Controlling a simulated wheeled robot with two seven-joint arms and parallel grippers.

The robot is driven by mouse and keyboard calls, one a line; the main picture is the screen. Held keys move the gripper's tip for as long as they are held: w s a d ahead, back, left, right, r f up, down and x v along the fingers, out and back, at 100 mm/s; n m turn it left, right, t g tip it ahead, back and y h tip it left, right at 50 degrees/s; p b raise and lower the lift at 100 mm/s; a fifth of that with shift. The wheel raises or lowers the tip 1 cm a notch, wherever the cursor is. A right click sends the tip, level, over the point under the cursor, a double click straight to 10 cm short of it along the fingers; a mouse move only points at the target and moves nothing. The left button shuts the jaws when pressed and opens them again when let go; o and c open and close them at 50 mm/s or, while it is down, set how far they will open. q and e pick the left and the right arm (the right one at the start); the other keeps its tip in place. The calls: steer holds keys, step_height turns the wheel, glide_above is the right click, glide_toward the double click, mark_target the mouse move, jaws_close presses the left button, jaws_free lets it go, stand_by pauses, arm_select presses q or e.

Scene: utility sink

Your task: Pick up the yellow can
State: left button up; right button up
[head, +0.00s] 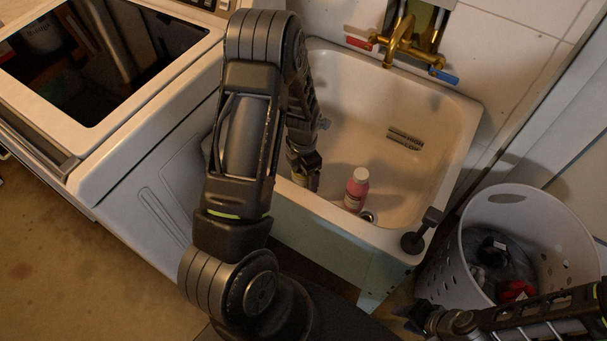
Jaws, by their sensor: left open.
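I see no yellow can in the head view; my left arm covers part of the sink. My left gripper (306,178) is open and points down inside the white sink (455,160), near its front left wall. Its fingertips are small and dark, and what lies directly behind them is hidden. A pink bottle with a white cap (356,190) stands upright in the sink, to the right of my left gripper and apart from it. My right gripper (412,314) is low at the right, outside the sink; its jaws are too unclear to read.
A brush-like object (405,138) lies in the sink. A brass faucet (400,42) is above the back wall. A black plunger-like object (422,232) is on the front right corner. A white laundry basket (470,245) stands right, a washing machine (150,130) left.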

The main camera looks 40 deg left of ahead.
stand_by(0.5)
arm_select(q)
steer(key=c, duration=1.5)
steer(key=shift+o, duration=0.2)
steer(key=shift+r, duration=0.15)
step_height(320, 180, up, 10)
steer(key=shift+f, duration=0.1)
